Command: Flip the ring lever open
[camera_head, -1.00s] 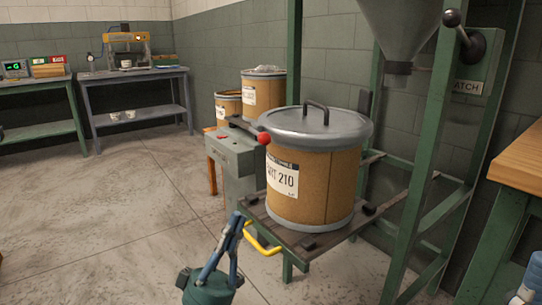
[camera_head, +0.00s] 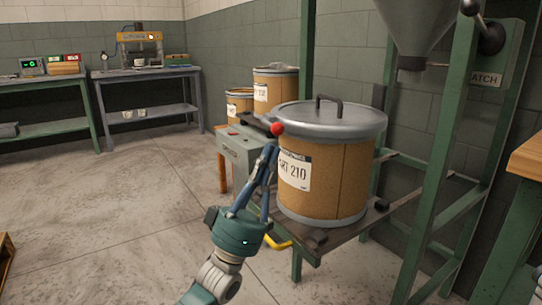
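A brown fibre drum (camera_head: 325,183) with a grey metal lid (camera_head: 330,116) and a black lid handle stands on a dark platform. The ring lever shows as a red ball knob (camera_head: 277,129) at the left of the lid rim, with a dark bar running left from it. My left gripper (camera_head: 272,148) points up along the drum's left side, its tips just below the red knob. Its two blue fingers come together at the tips, and nothing shows between them. I cannot tell whether they touch the knob or lever. My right gripper does not show.
A grey box (camera_head: 242,150) stands close left of the drum. Two more drums (camera_head: 275,88) stand behind. A green post (camera_head: 440,180) and a metal hopper (camera_head: 412,30) are at the right.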

